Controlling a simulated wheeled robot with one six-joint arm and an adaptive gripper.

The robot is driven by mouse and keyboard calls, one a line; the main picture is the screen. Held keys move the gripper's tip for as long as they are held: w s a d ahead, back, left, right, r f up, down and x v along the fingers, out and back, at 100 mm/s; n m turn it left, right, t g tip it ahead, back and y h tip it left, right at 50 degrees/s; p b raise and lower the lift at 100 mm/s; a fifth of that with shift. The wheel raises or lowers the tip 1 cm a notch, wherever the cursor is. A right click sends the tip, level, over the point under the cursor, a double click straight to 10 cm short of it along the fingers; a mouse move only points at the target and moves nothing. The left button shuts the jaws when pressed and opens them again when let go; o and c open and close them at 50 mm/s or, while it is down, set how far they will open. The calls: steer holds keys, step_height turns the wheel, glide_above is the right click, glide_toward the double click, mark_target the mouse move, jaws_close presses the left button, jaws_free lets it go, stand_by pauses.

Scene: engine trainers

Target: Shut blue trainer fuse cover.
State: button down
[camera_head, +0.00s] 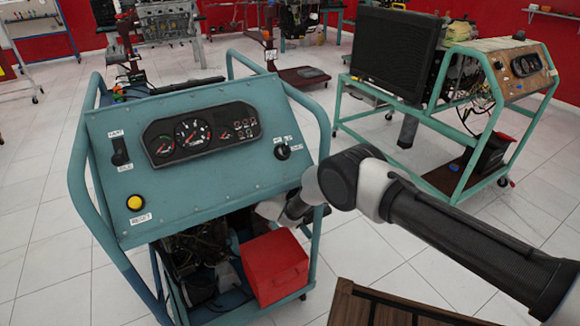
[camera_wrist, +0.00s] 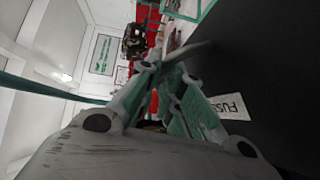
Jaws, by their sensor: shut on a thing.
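The blue trainer (camera_head: 189,169) stands at left in the head view, with a sloped blue panel of gauges and knobs. My gripper (camera_head: 272,208) is low at its right side, beside the frame tube and below the panel's right edge. The fingertips are partly hidden there. In the wrist view my gripper (camera_wrist: 180,75) has its fingers drawn close together. A large dark surface with a white label (camera_wrist: 230,107), reading "FUS…", fills the right side, close beside the fingers. I take it for the fuse cover (camera_wrist: 275,70). My jaws are shut on it, but the contact itself is unclear.
A red box (camera_head: 274,268) sits low in the trainer's frame, just below my gripper. A second green-framed trainer (camera_head: 440,130) with a dark radiator stands at back right. A brown wooden surface (camera_head: 385,308) is at the bottom. White tiled floor lies between the trainers.

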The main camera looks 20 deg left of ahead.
steer(key=shift+w+d+f, duration=0.1)
steer(key=shift+w+d+f, duration=0.3)
steer(key=shift+w+d, duration=0.25)
steer(key=shift+w, duration=0.1)
steer(key=shift+w+d+f, duration=0.25)
steer(key=shift+w+d, duration=0.25)
steer(key=shift+w, duration=0.1)
steer(key=shift+w+d+f, duration=0.35)
steer(key=shift+w+d, duration=0.05)
steer(key=shift+w, duration=0.15)
steer(key=shift+w+d+f, duration=0.3)
steer(key=shift+w+d, duration=0.1)
steer(key=shift+w, duration=0.1)
steer(key=shift+w+d, duration=0.1)
steer(key=shift+w, duration=0.05)
steer(key=shift+r, duration=0.1)
steer(key=c, duration=1.8)
jaws_free()
steer(key=shift+c, duration=0.2)
steer(key=shift+f, duration=0.2)
